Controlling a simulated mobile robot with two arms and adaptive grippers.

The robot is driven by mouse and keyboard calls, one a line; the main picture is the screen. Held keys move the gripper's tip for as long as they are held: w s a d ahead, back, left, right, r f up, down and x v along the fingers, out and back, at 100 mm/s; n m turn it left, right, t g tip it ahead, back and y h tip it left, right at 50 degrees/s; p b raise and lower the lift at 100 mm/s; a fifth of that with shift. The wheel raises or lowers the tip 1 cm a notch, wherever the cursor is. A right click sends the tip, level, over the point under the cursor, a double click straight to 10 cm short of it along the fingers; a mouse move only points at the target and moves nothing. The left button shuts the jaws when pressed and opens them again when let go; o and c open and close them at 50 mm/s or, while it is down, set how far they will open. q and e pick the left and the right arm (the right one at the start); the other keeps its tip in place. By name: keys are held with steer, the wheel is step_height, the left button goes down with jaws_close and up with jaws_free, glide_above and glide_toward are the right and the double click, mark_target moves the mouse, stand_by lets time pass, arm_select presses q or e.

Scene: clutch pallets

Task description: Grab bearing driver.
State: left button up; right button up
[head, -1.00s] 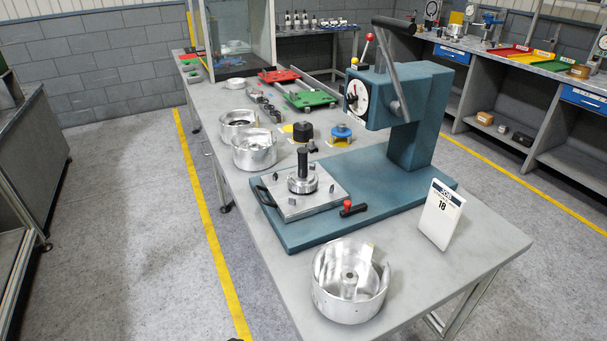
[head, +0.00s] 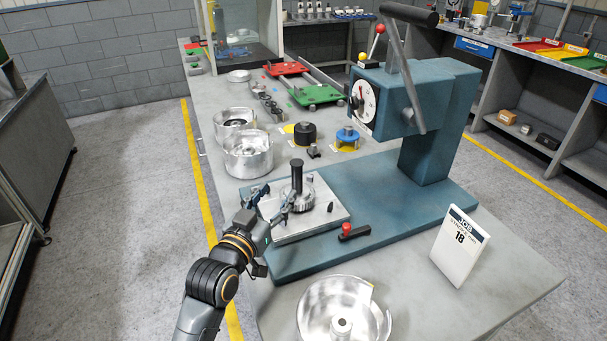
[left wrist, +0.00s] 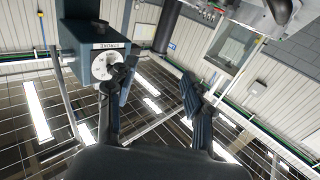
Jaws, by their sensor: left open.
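What looks like the bearing driver, an upright black cylinder (head: 297,176), stands on a round metal bearing part on the press's light metal plate (head: 325,212). My left gripper (head: 275,203) is open at the left side of the plate, with its fingers pointing toward the driver's base. The near finger overlaps the round part in the head view, and I cannot tell whether it touches. In the left wrist view the two fingers of my left gripper (left wrist: 155,100) are spread with nothing held between them. My right gripper is not in view.
The blue-green press (head: 430,110) rises right behind the plate, with a red-knobbed pin (head: 346,229) on its base. Metal housings (head: 248,155) stand on the bench (head: 510,280) behind, and another housing (head: 345,312) in front. A job card (head: 460,245) stands at the right.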

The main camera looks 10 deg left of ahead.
mark_target(294, 168)
arm_select(q)
steer(key=w, duration=0.3)
steer(key=w+d+p, duration=0.1)
steer(key=w, duration=0.2)
steer(key=shift+w+d+r, duration=0.1)
steer(key=shift+d+r, duration=0.05)
steer(key=shift+r, duration=0.05)
steer(key=shift+w, duration=0.3)
steer(key=shift+w+d+r, duration=0.15)
steer(key=shift+w, duration=0.45)
steer(key=w, duration=0.1)
steer(key=w+p, duration=0.1)
steer(key=w, duration=0.1)
steer(key=shift+w+d, duration=0.1)
steer(key=shift+d, duration=0.2)
steer(key=shift+w, duration=0.3)
steer(key=c, duration=1.1)
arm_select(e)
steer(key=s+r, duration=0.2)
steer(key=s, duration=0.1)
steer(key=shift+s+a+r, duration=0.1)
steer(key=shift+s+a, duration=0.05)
